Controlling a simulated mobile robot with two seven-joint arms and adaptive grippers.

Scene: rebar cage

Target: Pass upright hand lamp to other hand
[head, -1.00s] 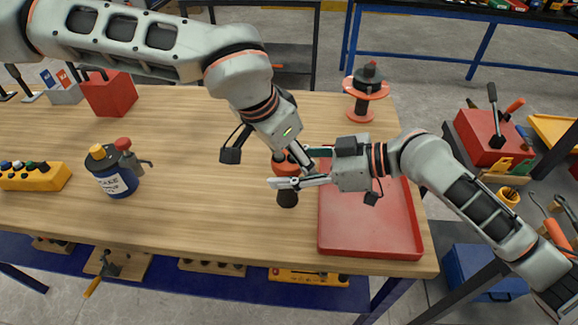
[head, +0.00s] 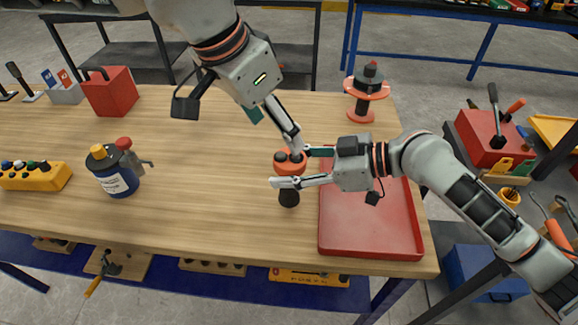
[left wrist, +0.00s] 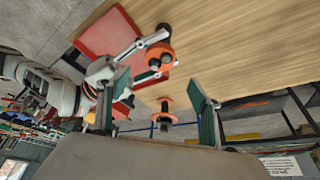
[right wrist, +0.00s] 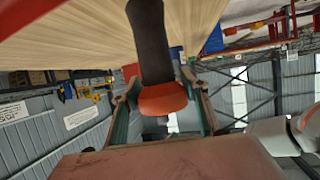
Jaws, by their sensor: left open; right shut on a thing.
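The hand lamp, with an orange head (head: 291,163) and a dark handle (head: 289,198), is upright above the table's front right area, left of the red tray. My right gripper (head: 294,170) comes from the right and is shut on the lamp near its orange head. In the right wrist view the dark handle (right wrist: 150,45) and orange part (right wrist: 162,98) show between the fingers. My left gripper (head: 275,130) is open and empty, above and behind the lamp, one fingertip near the orange head in the picture. In the left wrist view the lamp (left wrist: 159,56) lies beyond the open fingers.
A red tray (head: 370,225) lies at the table's right end, under my right gripper. An orange spool (head: 362,95) stands at the back right. A blue bottle (head: 115,175) and a yellow button box (head: 37,177) stand at the left. The middle of the table is clear.

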